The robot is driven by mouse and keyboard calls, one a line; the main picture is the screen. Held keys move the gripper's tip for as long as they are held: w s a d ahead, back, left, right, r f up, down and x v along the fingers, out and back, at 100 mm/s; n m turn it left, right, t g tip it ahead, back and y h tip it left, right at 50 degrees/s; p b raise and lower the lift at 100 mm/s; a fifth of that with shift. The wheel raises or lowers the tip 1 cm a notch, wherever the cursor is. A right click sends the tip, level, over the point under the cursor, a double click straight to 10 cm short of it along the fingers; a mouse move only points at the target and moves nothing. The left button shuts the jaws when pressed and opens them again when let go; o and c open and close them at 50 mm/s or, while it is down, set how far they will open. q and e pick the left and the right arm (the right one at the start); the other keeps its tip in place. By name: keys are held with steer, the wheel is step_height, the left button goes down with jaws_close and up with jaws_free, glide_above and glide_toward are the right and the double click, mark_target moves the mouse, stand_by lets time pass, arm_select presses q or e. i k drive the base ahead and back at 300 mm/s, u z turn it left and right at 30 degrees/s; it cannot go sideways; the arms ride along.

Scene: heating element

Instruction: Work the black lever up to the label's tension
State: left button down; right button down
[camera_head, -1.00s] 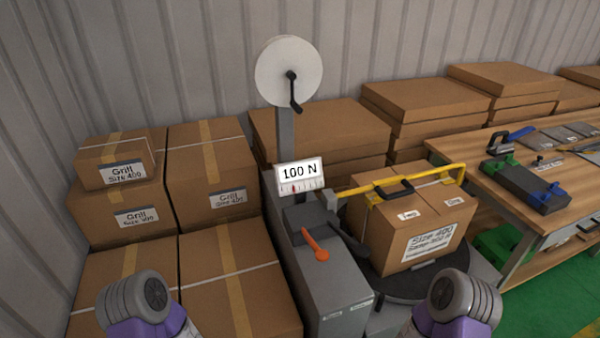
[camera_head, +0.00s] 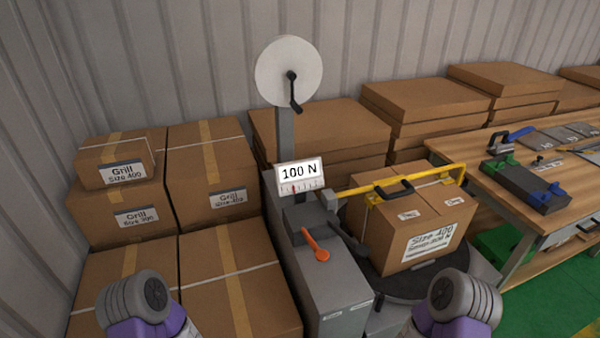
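The grey strapping machine (camera_head: 325,285) stands in the middle, with a display (camera_head: 299,174) reading 100 N above a small scale with a red mark near its left part. The black lever (camera_head: 350,242) is on the machine's right side, beside an orange lever (camera_head: 316,246). A carton (camera_head: 412,220) sits on the dark round plate, under a yellow bar with a black handle. Its front label (camera_head: 431,242) reads Size 400; the tension line below is too small to read surely. Only parts of my two arms show at the bottom; both grippers are out of view.
A white reel (camera_head: 289,70) with a black crank tops the machine's post. Cartons labelled Grill (camera_head: 215,205) are stacked close on the left. A wooden workbench (camera_head: 480,142) with tools and flat plates stands at the right. Green floor shows at bottom right.

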mark_target(362, 250)
steer(key=k, duration=0.5)
steer(key=z, duration=1.5)
steer(key=i, duration=1.15)
steer(key=u, duration=2.7)
steer(key=i, duration=0.35)
steer(key=z, duration=0.1)
